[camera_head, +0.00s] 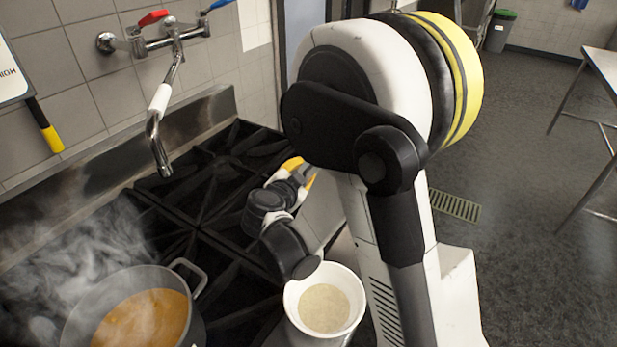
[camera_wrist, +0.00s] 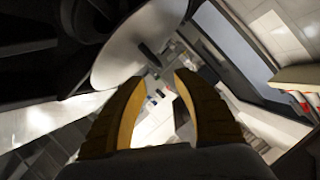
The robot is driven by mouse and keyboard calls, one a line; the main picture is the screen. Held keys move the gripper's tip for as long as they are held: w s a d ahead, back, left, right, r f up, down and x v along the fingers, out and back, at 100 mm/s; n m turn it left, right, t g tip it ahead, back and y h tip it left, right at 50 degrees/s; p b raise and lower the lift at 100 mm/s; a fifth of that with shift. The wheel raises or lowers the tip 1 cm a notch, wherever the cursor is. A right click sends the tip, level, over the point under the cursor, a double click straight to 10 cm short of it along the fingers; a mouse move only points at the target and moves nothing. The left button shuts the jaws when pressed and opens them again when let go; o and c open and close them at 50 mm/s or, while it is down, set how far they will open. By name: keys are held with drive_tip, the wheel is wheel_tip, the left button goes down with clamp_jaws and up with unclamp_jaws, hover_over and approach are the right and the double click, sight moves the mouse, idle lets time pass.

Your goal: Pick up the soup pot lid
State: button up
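No soup pot lid can be made out in the head view. In the wrist view, a pale round disc (camera_wrist: 122,45) with a smooth surface lies beyond the fingertips at the upper left; I cannot tell whether it is the lid. My gripper (camera_wrist: 161,78) has yellow-and-dark fingers with a clear gap and nothing held between them. In the head view, only a yellow part near my gripper shows over the stove, mostly hidden by my arm. A grey soup pot (camera_head: 196,282) with orange soup stands uncovered and steaming at the lower left.
The black stove grates (camera_head: 215,180) run along the wall. A white container (camera_head: 292,300) with beige contents stands right of the pot. A faucet (camera_head: 160,105) hangs over the stove. Open floor and a metal table (camera_head: 603,62) are at the right.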

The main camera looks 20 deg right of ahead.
drive_tip(key=x, duration=0.2)
drive_tip(key=b+x, duration=0.1)
drive_tip(key=x, duration=0.1)
drive_tip(key=b+x, duration=0.1)
drive_tip(key=x, duration=0.2)
drive_tip(key=shift+w+a+f, duration=0.1)
drive_tip(key=shift+a+f, duration=0.1)
drive_tip(key=shift+f, duration=0.1)
drive_tip(key=shift+r, duration=0.1)
clamp_jaws()
